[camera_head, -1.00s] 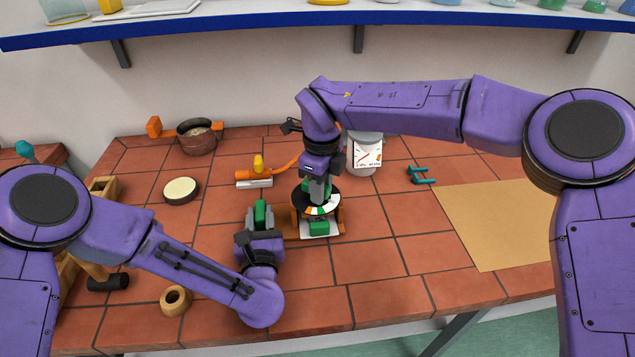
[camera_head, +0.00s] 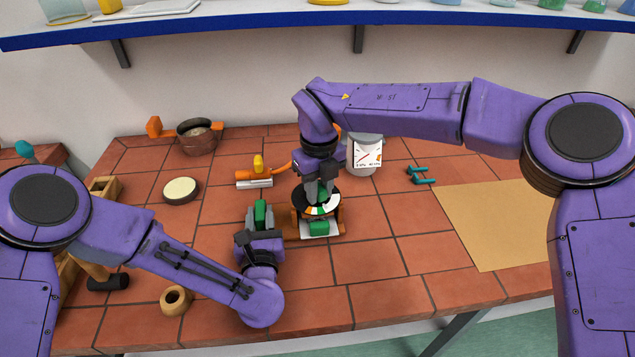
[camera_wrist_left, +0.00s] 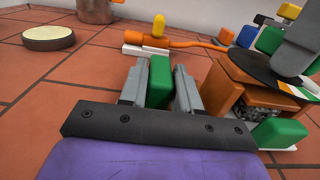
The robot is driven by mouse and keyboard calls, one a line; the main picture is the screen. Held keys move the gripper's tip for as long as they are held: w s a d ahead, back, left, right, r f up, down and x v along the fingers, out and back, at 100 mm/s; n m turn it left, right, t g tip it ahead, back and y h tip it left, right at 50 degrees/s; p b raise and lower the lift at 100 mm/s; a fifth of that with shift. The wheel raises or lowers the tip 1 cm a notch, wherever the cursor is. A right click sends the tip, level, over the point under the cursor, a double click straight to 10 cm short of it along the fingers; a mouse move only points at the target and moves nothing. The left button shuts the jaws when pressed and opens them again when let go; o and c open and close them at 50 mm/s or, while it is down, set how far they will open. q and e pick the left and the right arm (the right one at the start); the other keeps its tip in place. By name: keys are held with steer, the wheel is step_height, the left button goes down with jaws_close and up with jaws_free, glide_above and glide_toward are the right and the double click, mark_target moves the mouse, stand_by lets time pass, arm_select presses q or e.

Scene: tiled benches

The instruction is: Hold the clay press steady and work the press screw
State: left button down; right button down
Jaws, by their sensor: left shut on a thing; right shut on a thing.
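The clay press (camera_head: 338,222) stands on the tiled bench, with an orange body, a pale base, a dark disc on top with a coloured scale, and a green block in front. It also shows at the right of the left wrist view (camera_wrist_left: 232,92). My left gripper (camera_head: 259,212) is shut on a green grip (camera_wrist_left: 160,80) just left of the press; I cannot tell how that grip joins it. My right gripper (camera_head: 320,188) points down above the disc, shut on the green top of the press screw (camera_head: 322,194), which its fingers mostly hide.
A teal piece (camera_head: 421,175) and a tan board (camera_head: 500,225) lie right. A round pale-topped tin (camera_head: 181,190) and a pot (camera_head: 196,138) stand left.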

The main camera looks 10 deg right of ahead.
steer(key=shift+r+m, duration=0.1)
steer(key=shift+m, duration=0.5)
steer(key=shift+a+m, duration=0.2)
steer(key=shift+m, duration=1)
steer(key=c, duration=0.8)
jaws_free()
step_height(320, 180, up, 12)
arm_select(q)
steer(key=c, duration=0.8)
jaws_free()
